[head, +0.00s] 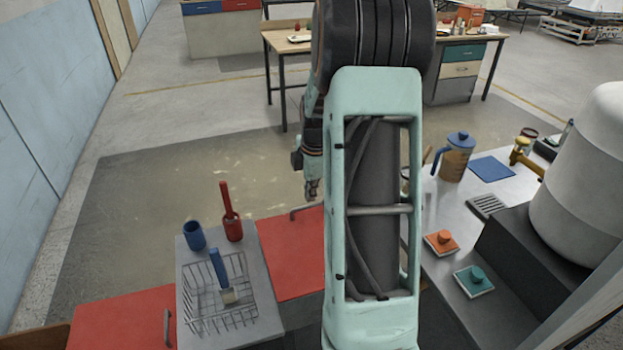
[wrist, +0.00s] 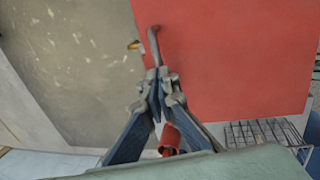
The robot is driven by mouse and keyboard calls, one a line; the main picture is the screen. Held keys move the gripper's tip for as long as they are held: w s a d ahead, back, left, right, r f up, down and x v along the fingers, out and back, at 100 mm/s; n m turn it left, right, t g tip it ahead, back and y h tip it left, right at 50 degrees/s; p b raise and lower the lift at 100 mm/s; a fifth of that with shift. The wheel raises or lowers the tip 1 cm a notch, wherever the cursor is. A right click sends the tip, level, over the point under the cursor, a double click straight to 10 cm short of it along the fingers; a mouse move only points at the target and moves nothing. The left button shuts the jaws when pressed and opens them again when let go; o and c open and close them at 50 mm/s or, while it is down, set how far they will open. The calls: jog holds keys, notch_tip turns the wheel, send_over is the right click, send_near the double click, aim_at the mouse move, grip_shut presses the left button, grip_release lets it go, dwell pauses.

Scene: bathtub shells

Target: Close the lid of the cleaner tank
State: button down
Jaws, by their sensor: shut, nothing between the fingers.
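A red lid-like panel (head: 290,262) lies beside the grey worktop in the head view, partly hidden by my arm. It fills the upper right of the wrist view (wrist: 235,60). Its grey bar handle (head: 305,210) is at its far edge, and the handle shows in the wrist view (wrist: 153,45). A second red panel (head: 115,325) with a handle (head: 167,325) is at lower left. No label shows which belongs to the cleaner tank, and how far either is open is unclear. My gripper (head: 312,192) is shut and empty; its fingertips (wrist: 158,80) appear near the first handle's end.
Between the panels, a grey worktop (head: 187,272) holds a wire basket (head: 200,308) with a brush, a blue cup (head: 194,235) and a red holder (head: 233,228). At right, a counter (head: 440,215) carries a pitcher (head: 456,158). Open floor (head: 170,195) lies beyond.

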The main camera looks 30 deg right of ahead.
aim_at(309, 208)
jog(key=shift+x, duration=1.4)
jog(key=shift+b+x, duration=0.8)
jog(key=shift+x, duration=0.2)
jog(key=shift+s, duration=0.15)
jog(key=shift+a+f, duration=0.1)
